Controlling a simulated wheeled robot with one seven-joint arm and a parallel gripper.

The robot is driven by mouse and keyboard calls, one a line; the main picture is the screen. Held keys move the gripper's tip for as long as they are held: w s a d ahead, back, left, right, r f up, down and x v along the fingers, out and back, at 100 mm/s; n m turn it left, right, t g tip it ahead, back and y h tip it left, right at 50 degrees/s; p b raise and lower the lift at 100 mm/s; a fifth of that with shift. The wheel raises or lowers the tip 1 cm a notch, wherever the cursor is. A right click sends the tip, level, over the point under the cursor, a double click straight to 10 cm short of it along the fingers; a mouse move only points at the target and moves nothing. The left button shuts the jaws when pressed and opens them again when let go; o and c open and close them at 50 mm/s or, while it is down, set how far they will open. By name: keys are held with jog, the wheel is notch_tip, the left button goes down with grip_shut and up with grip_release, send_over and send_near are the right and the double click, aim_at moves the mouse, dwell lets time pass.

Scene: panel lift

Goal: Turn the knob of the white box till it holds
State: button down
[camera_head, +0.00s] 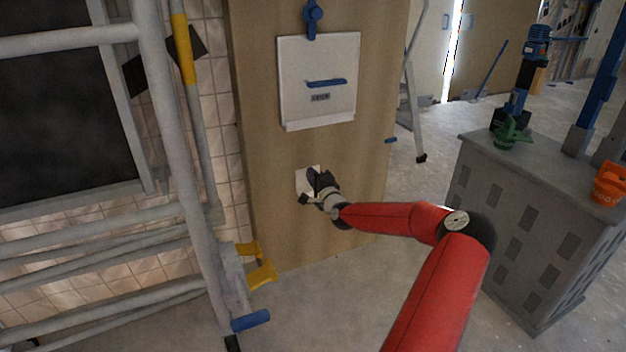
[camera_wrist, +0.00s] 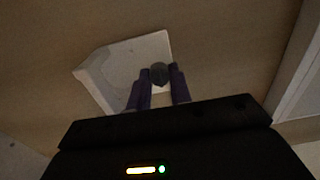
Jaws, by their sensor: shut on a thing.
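The white box (camera_head: 301,185) is mounted low on a wooden panel, mostly behind my gripper in the head view. It also shows in the wrist view (camera_wrist: 110,75) as a pale, tilted box. Its dark round knob (camera_wrist: 159,74) sits near the box's right side in the wrist view. My gripper (camera_wrist: 160,77) is at the knob, with one finger on each side of it, shut on it. In the head view my gripper (camera_head: 312,184) covers the knob, so its turn angle cannot be told.
A larger white panel with a blue handle (camera_head: 326,83) hangs above the box on the wooden panel (camera_head: 262,140). Metal scaffolding (camera_head: 170,120) stands close on the left. A grey cabinet (camera_head: 530,220) with tools on top stands on the right. Open floor lies between.

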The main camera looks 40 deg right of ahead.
dwell(0.4)
jog(key=c, duration=1.3)
grip_release()
jog(key=shift+o, duration=0.2)
jog(key=v, duration=0.8)
jog(key=shift+p, duration=0.35)
jog(key=shift+w, duration=0.1)
